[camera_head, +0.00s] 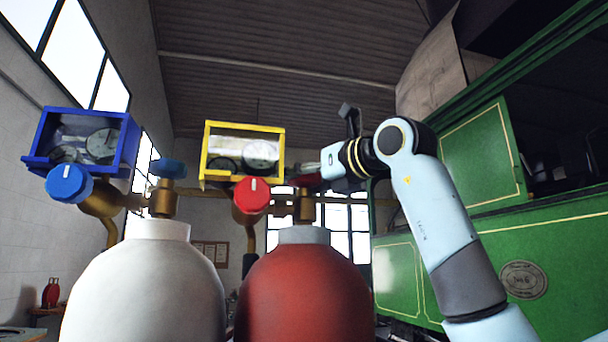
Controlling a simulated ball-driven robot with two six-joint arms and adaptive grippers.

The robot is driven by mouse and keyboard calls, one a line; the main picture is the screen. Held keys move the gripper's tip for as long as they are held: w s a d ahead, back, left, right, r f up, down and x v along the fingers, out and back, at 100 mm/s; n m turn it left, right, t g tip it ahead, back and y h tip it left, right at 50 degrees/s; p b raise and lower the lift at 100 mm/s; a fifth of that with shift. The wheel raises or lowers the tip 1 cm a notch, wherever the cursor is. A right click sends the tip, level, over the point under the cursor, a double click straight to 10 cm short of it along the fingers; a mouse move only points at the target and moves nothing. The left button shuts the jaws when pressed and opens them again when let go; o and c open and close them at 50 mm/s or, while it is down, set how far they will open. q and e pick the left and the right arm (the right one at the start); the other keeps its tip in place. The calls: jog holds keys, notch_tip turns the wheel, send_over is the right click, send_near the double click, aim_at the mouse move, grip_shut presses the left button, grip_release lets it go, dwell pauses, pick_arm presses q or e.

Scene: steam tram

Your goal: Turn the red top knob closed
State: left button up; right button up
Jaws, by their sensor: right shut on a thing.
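The red top knob (304,181) sits on the brass valve above the red gas cylinder (305,295). It is dark red and partly hidden by my right gripper. My right gripper (322,177) comes in from the right, at the level of the knob, and is shut on it. My right arm reaches up from the lower right. My left gripper is not in view. I cannot tell from this view how far the knob is turned.
A red front knob (252,195) and a yellow gauge box (243,126) are left of my right gripper. The white cylinder (144,290) has a blue top knob (168,168), blue front knob (69,184) and blue gauge box (126,140). A green tram (548,250) stands right.

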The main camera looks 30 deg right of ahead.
aim_at(316, 176)
jog(key=shift+m+h, duration=0.3)
jog(key=shift+h, duration=0.1)
jog(key=o, duration=1.2)
jog(key=shift+d, duration=0.1)
jog(key=shift+s+d, duration=0.2)
jog(key=shift+s, duration=1.1)
jog(key=shift+s+d, duration=0.15)
jog(key=shift+s, duration=1.2)
jog(key=shift+s+d, duration=0.2)
jog(key=shift+s, duration=1.1)
jog(key=shift+f, duration=0.1)
